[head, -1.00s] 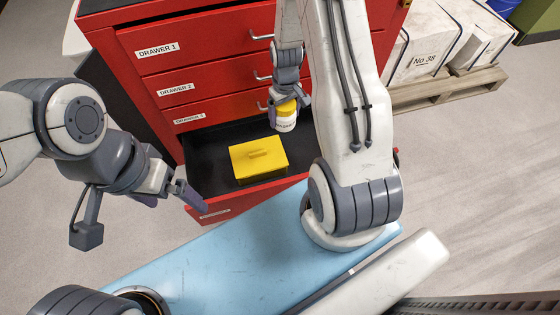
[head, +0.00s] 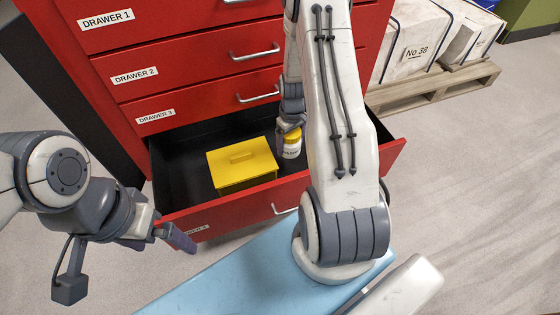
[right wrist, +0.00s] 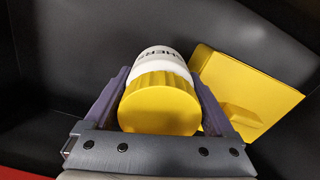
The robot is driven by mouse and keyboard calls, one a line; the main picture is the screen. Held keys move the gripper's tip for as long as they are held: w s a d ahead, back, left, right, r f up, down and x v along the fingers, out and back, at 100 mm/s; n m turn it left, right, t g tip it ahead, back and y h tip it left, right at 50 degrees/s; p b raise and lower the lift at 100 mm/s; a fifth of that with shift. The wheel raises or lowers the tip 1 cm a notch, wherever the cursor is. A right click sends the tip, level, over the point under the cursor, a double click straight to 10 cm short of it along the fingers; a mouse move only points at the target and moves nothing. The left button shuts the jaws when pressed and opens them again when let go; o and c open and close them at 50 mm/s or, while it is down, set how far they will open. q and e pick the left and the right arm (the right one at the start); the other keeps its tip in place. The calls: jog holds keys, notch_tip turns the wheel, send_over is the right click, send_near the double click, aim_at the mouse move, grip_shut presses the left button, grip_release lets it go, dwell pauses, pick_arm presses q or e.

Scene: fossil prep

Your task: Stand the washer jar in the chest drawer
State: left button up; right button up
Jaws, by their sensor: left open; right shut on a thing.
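The washer jar (head: 291,146) is white with a yellow lid and printed lettering. In the right wrist view the jar (right wrist: 158,95) sits between the fingers of my right gripper (right wrist: 160,100), which is shut on it. In the head view my right gripper (head: 291,124) holds it upright, inside the open bottom drawer (head: 190,160). I cannot tell whether the jar touches the drawer floor. My left gripper (head: 165,240) is open and empty, in front of the drawer's left front corner.
A yellow lidded box (head: 242,165) stands in the drawer just left of the jar. The red chest (head: 190,50) has closed drawers above. White blocks (head: 420,45) on a pallet (head: 435,88) stand at the right. The drawer's right end looks mostly free, partly hidden by my right arm.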

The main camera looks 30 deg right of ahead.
aim_at(291, 135)
notch_tip(291, 135, down, 8)
jog(key=b, duration=0.4)
jog(key=shift+f+b, duration=0.25)
jog(key=shift+b, duration=0.15)
jog(key=shift+r, duration=0.15)
jog(key=shift+f, duration=0.2)
jog(key=o, duration=1.2)
notch_tip(291, 135, up, 11)
jog(key=p, duration=0.7)
jog(key=shift+r+p, duration=0.6)
jog(key=shift+r, duration=0.1)
